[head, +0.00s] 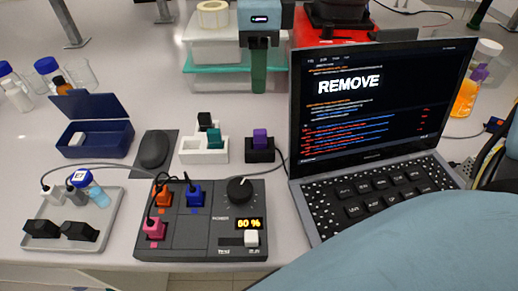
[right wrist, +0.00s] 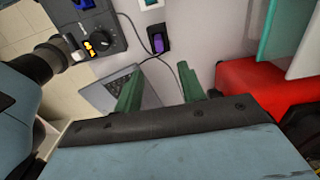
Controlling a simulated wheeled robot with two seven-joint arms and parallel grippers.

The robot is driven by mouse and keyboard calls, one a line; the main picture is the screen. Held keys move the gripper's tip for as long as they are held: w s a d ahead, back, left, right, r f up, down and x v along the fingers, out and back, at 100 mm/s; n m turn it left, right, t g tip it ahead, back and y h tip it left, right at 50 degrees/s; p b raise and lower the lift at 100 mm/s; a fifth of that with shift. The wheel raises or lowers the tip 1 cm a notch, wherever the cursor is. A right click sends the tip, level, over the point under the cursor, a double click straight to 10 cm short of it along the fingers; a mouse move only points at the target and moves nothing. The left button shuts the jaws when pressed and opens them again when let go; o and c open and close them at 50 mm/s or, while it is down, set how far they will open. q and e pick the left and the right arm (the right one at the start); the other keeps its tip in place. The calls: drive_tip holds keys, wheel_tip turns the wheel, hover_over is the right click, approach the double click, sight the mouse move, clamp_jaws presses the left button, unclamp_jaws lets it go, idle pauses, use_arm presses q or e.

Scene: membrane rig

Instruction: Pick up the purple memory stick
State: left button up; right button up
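The purple memory stick (head: 260,135) stands upright in a small black holder (head: 260,155) in the middle of the table. It also shows in the right wrist view (right wrist: 158,43), beyond my fingertips. My right gripper (head: 259,88) has green fingers pointing down, behind and above the stick in the head view. In the right wrist view its two fingers (right wrist: 160,75) are spread apart with nothing between them. The gripper does not touch the stick. My left gripper is not in view.
A white holder (head: 190,155) with a teal and a black stick stands just left. A control panel (head: 205,245) with cables lies in front. A laptop (head: 372,175) reading REMOVE is at right. Stacked boxes (head: 212,70) and a red case (head: 306,30) are behind.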

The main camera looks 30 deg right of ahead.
drive_tip(key=b, duration=0.1)
hover_over(260, 131)
wheel_tip(260, 131, down, 8)
drive_tip(key=shift+w+r, duration=0.15)
drive_tip(key=shift+r, duration=0.05)
drive_tip(key=f+b, duration=0.1)
drive_tip(key=f, duration=0.4)
drive_tip(key=shift+s+f, duration=0.1)
drive_tip(key=shift+s, duration=0.1)
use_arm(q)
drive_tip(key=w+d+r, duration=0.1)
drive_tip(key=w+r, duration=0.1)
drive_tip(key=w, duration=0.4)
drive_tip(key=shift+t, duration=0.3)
use_arm(e)
clamp_jaws()
